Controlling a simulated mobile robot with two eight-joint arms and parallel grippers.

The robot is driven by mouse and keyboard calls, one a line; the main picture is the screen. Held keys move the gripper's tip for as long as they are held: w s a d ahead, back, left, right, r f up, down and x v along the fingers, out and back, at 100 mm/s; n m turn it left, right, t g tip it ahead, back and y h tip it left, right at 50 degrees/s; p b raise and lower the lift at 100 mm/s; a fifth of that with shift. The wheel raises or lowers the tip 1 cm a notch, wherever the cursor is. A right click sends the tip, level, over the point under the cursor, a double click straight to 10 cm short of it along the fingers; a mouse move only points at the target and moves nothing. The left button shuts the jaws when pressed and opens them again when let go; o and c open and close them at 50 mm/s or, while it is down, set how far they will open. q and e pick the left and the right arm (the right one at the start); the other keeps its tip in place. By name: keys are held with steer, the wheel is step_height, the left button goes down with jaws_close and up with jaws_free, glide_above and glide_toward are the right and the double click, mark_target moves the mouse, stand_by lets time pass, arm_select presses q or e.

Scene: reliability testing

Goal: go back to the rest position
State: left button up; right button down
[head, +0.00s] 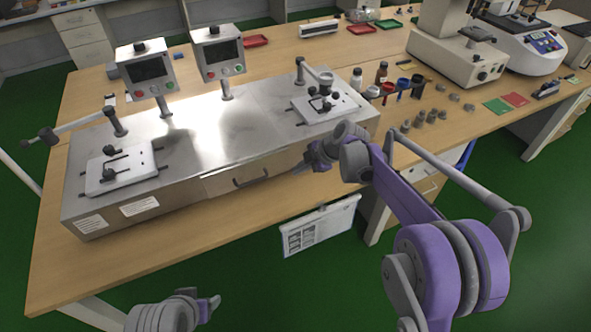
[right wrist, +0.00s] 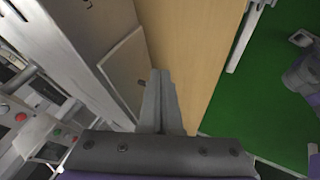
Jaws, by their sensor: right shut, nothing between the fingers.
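My right gripper (head: 300,169) is in front of the metal test machine (head: 190,140), near the right end of its front face and above the wooden table (head: 270,208). In the right wrist view its fingers (right wrist: 160,78) are together with nothing between them. A drawer front (head: 237,179) of the machine is to the left of this gripper. My left gripper (head: 213,304) is low at the bottom of the head view, in front of the table and over the green floor. Its fingers are too small to tell open from shut.
Two small screens (head: 147,68) stand on the machine. Bottles (head: 381,74), metal parts (head: 432,117) and a microscope-like device (head: 455,58) stand on the table to the right. A white panel (head: 320,226) hangs below the table's front edge. The green floor (head: 300,290) in front is clear.

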steer(key=s+d+r+m+h+p, duration=0.1)
steer(key=s+d+r+m+h, duration=0.15)
steer(key=s+r+m, duration=0.4)
steer(key=s+d+r+m+h+p, duration=0.1)
steer(key=s+d+r+m+p, duration=0.15)
steer(key=s, duration=0.75)
arm_select(q)
step_height(320, 180, up, 6)
steer(key=w+p, duration=0.2)
steer(key=shift+a+r, duration=0.25)
arm_select(e)
steer(key=s+d+f+m+h, duration=0.1)
steer(key=s+d+m, duration=0.1)
steer(key=s+m, duration=0.3)
steer(key=s+d+f+m+t+h, duration=0.1)
steer(key=s+m, duration=0.5)
steer(key=s, duration=0.6)
steer(key=shift+s+d+f+m+t+h, duration=0.15)
steer(key=shift+d+f+m+t+h, duration=0.25)
steer(key=shift+d, duration=0.55)
